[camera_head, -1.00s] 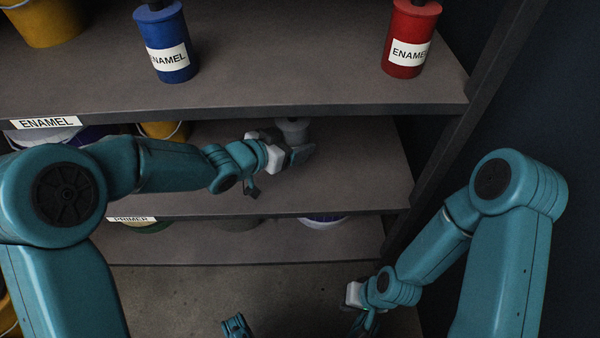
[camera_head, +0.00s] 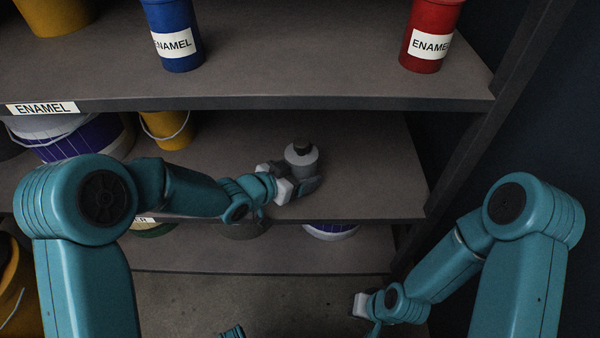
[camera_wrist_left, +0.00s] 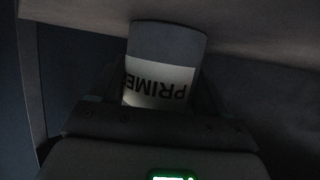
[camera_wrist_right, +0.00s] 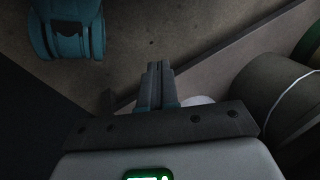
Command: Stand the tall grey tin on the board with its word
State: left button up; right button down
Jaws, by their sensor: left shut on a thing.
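The grey tin (camera_head: 301,156) with a dark knob on top is over the right part of the middle board (camera_head: 370,165). My left gripper (camera_head: 303,184) is shut around it from the front left. In the left wrist view the tin (camera_wrist_left: 166,45) shows upside down, with a white label reading PRIME and its last letter hidden. Its base end is close to the board; I cannot tell whether they touch. The middle board's front label (camera_head: 145,220) is mostly behind my left arm, with only its end letters visible. My right gripper (camera_wrist_right: 158,75) is shut and empty, low in front of the shelves.
The upper board carries an ENAMEL label (camera_head: 42,108), a blue tin (camera_head: 175,45) and a red tin (camera_head: 430,43). A purple-and-white bucket (camera_head: 85,140) and a yellow bucket (camera_head: 167,128) stand left on the middle board. The board's right side is clear.

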pick_arm(q)
jog(key=o, duration=0.9)
jog(key=shift+f, duration=0.15)
jog(key=o, duration=0.4)
pick_arm(e)
jog(key=shift+w+f, duration=0.1)
pick_arm(q)
jog(key=shift+s+a+r+p, duration=0.2)
jog(key=shift+r+p, duration=0.1)
jog(key=shift+r, duration=0.1)
jog(key=p+v, duration=0.3)
jog(key=v, duration=0.7)
jog(key=shift+r, duration=0.1)
jog(key=shift+s+a+r, duration=0.1)
jog(key=shift+s+a, duration=0.3)
jog(key=shift+s, duration=0.05)
pick_arm(e)
jog(key=shift+g, duration=0.5)
jog(key=shift+s+a+r, duration=0.15)
jog(key=shift+s+r, duration=0.6)
jog(key=shift+r, duration=0.3)
jog(key=shift+s+a+r, duration=0.15)
jog(key=shift+s+r, duration=0.55)
jog(key=shift+r, duration=0.35)
